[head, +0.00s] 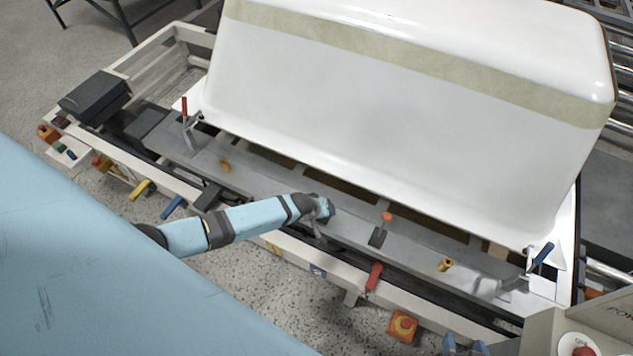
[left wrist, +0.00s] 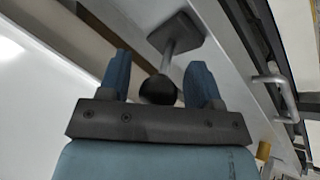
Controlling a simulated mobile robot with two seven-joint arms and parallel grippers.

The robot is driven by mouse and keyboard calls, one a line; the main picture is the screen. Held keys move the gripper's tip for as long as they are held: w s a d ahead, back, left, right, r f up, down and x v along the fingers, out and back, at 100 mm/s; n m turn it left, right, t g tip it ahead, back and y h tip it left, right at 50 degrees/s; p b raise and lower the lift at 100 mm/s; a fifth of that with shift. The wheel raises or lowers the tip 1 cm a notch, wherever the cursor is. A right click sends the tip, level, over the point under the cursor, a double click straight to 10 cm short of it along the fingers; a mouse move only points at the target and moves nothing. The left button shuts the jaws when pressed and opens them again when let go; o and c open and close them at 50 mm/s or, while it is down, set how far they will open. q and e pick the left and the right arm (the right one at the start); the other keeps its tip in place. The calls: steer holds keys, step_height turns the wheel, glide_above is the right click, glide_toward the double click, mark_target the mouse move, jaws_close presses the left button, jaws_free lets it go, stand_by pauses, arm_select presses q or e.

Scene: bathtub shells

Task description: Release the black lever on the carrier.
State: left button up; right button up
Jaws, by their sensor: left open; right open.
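In the left wrist view, a lever with a round black knob (left wrist: 158,90) on a metal stem rises from a square plate (left wrist: 176,34) on the grey carrier. The knob lies between the two spread blue fingers of my left gripper (left wrist: 158,84); I cannot tell whether they touch it. In the head view, my left gripper (head: 326,209) is over the middle of the carrier (head: 352,232) and hides the knob. My right gripper (head: 464,347) is open and empty at the bottom edge of the head view, away from the carrier's fittings.
A large white tub shell (head: 400,130) lies behind the carrier rail. A red-handled clamp (head: 185,106) and a blue-handled clamp (head: 543,254) stand at its corners. An orange knob (head: 386,217) stands just right of my left gripper. An emergency stop (head: 403,325) is in front.

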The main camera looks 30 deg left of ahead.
arm_select(q)
steer(key=v, duration=1.3)
steer(key=shift+s+r+p, duration=0.15)
steer(key=shift+r+p, duration=0.05)
steer(key=shift+p, duration=0.25)
steer(key=shift+a, duration=0.1)
